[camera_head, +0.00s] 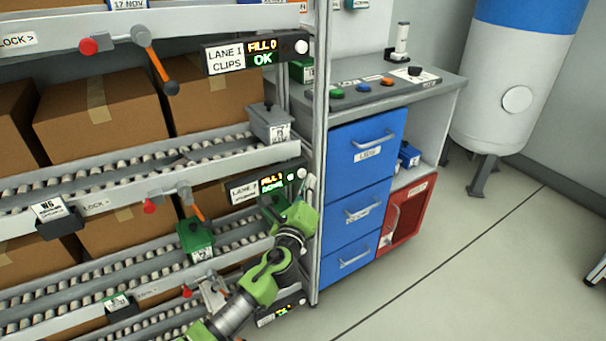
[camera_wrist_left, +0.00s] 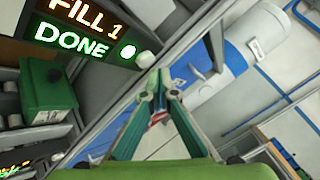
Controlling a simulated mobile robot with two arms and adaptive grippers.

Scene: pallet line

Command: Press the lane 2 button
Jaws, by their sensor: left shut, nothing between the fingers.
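The lane 2 display (camera_head: 258,187) hangs on the rack post and reads FILL 1 and DONE, with a green light. The white round button (camera_head: 302,173) sits at its right end. In the left wrist view the button (camera_wrist_left: 146,60) is just above and left of the fingertips; a gap shows in the picture, but contact cannot be judged. My left gripper (camera_head: 298,189) is at the rack post, just below the button, its fingers mostly hidden by the wrist. It also shows in the left wrist view (camera_wrist_left: 157,88), shut and empty. My right gripper is out of view.
The lane 1 display (camera_head: 255,54) reads FILL 0 and OK, above. Cardboard boxes (camera_head: 95,107) fill the roller shelves. Blue drawers (camera_head: 360,150) stand right of the post; open floor lies beyond.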

